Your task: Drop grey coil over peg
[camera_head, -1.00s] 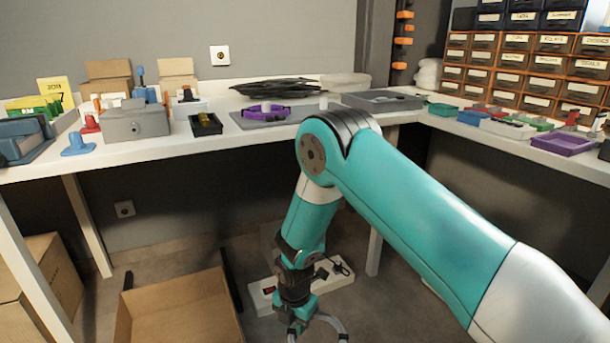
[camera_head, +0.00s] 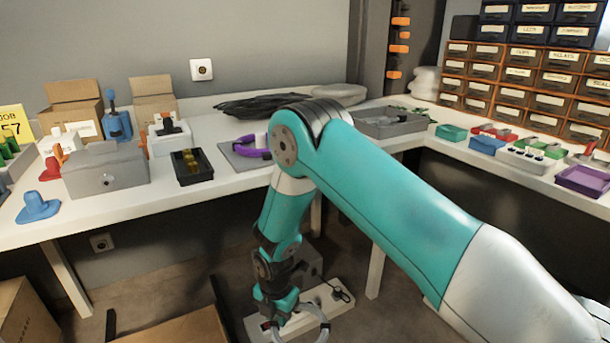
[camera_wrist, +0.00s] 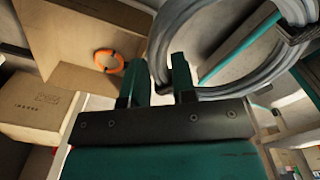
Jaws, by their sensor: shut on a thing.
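The grey coil (camera_wrist: 188,15) is a large ring of several strands in the wrist view, with dark ties on it. My gripper (camera_wrist: 159,76) is shut on its near side. In the head view, the coil (camera_head: 322,328) hangs low at the bottom edge, beside my gripper (camera_head: 284,328), below the tabletop. On the bench, a purple coil (camera_head: 247,150) lies around or beside a short pale peg (camera_head: 261,140) on a grey board (camera_head: 232,152). My arm hides the board's right part.
The white bench (camera_head: 110,212) runs along the wall, its front edge above my gripper. A grey box (camera_head: 106,172) and a black tray (camera_head: 190,168) stand left of the board. An open carton (camera_head: 180,330) and a power strip (camera_head: 330,297) are on the floor. An orange ring (camera_wrist: 109,70) shows by cardboard.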

